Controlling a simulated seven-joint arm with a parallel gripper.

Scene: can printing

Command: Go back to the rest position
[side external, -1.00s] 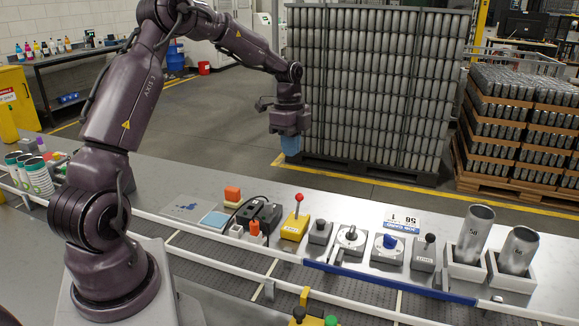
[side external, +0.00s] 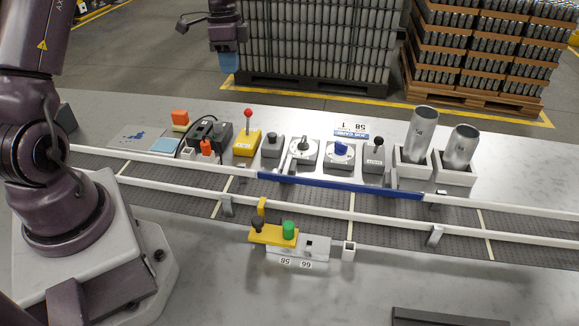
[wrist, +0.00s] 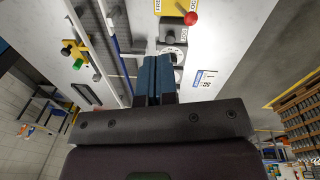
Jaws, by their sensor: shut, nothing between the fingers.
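My gripper (side external: 229,62) hangs at the top of the side external view, beyond the far edge of the bench and in front of the stacked cans. Its blue fingers point down and are shut, with nothing between them. In the wrist view the blue fingers (wrist: 154,80) lie side by side, with the bench controls behind them. The fingers touch nothing in either view. Most of the forearm is cut off by the frame in the side external view.
The bench holds a yellow box with a red-knobbed lever (side external: 247,140), a blue-knobbed dial (side external: 340,155) and two metal cans (side external: 422,132) in white holders. A conveyor (side external: 300,198) runs along it. A yellow panel with a green button (side external: 289,230) stands in front. Caged cans (side external: 315,40) stand behind.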

